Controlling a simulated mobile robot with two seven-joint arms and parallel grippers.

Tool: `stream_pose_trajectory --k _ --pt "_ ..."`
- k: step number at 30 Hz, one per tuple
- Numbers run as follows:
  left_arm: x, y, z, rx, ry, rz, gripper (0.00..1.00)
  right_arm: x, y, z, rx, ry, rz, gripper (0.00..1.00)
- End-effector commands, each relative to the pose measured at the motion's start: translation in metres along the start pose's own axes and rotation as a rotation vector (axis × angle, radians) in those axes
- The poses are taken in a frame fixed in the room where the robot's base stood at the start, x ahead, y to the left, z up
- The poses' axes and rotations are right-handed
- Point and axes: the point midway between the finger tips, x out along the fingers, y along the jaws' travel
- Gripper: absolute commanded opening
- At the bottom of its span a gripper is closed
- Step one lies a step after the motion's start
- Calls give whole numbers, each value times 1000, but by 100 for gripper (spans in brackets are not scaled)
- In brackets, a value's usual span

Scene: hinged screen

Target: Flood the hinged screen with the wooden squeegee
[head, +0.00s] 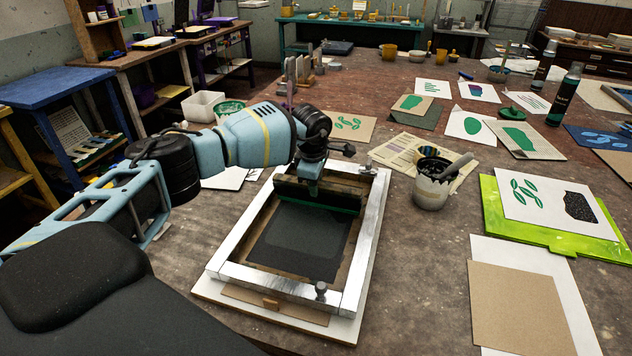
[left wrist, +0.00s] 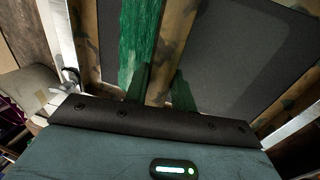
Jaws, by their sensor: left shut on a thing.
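The hinged screen is a silver metal frame (head: 368,232) with tape-brown inner edges, lying flat over a white base board. Its dark mesh (head: 300,232) is bare toward the near end. The wooden squeegee (head: 322,193) lies crosswise near the far end, with a green edge along its lower side. My left gripper (head: 312,186) is shut on it from above. In the left wrist view the squeegee's wooden bar (left wrist: 176,45) runs between my fingers. Green ink (left wrist: 138,40) covers the mesh on one side of it; dark mesh (left wrist: 240,50) shows on the other. My right gripper is out of view.
A grey ink pot (head: 432,190) with a spatula stands right of the frame. A green board (head: 560,240) with a printed sheet lies farther right. Brown card (head: 520,305) lies at the near right. A white tub (head: 203,106) stands behind my left arm.

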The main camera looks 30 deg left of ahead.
Motion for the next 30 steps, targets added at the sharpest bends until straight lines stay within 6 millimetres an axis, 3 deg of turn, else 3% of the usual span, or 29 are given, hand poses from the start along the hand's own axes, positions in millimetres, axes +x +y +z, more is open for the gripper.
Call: stream_pose_trajectory --k 30 --pt "-2 -16 0 0 1 -3 0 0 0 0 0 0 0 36"
